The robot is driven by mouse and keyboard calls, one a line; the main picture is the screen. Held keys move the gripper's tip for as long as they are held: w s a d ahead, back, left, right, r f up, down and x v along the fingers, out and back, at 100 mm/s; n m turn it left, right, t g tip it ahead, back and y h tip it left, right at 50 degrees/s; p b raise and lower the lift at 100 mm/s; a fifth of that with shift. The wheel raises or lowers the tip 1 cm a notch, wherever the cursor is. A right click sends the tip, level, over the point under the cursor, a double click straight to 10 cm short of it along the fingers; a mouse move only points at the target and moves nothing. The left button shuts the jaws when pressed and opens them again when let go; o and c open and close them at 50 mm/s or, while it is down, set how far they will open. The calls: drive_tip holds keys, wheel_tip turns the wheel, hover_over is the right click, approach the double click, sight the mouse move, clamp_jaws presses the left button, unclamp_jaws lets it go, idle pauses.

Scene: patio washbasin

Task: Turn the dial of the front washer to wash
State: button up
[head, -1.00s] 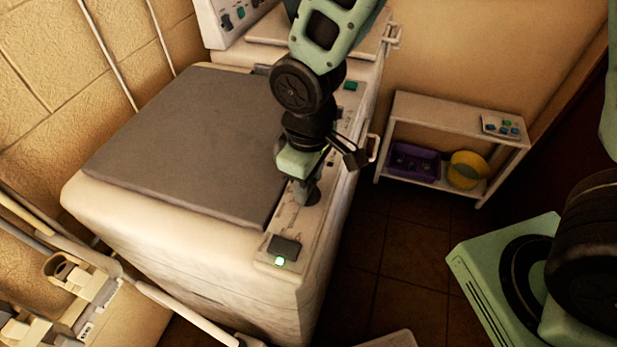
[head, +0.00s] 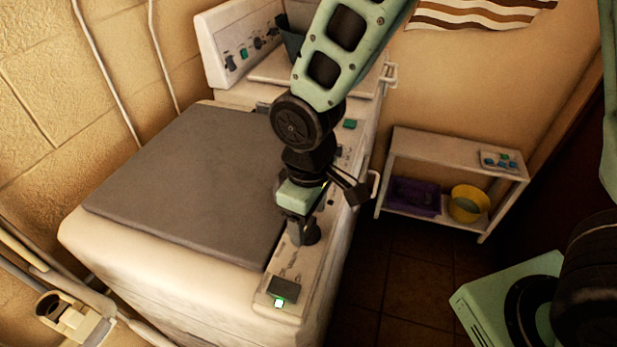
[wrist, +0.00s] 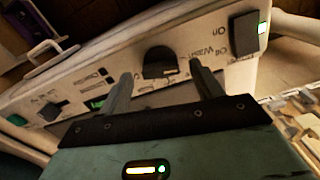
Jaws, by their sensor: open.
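The front washer (head: 110,240) is a white machine with a grey lid and a narrow control panel along its right edge. Its black dial (wrist: 158,64) shows in the wrist view, close to the printed word "Wash". In the head view my gripper (head: 303,238) is over the panel and hides most of the dial. In the wrist view my gripper (wrist: 158,88) is open, with one finger on each side of the dial and the dial a little beyond the tips. I cannot tell whether the fingers touch it.
A black switch with a green light (head: 283,292) is at the panel's near end. A second machine's upright panel (head: 245,48) stands behind. A white shelf (head: 455,145) holding a purple basket (head: 415,195) and yellow bowl (head: 468,203) stands right. Dark floor tiles between are clear.

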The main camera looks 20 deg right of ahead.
sight(308, 225)
wheel_tip(308, 225, up, 16)
drive_tip(key=b, duration=0.1)
drive_tip(key=shift+r+b, duration=0.2)
drive_tip(key=shift+b, duration=0.15)
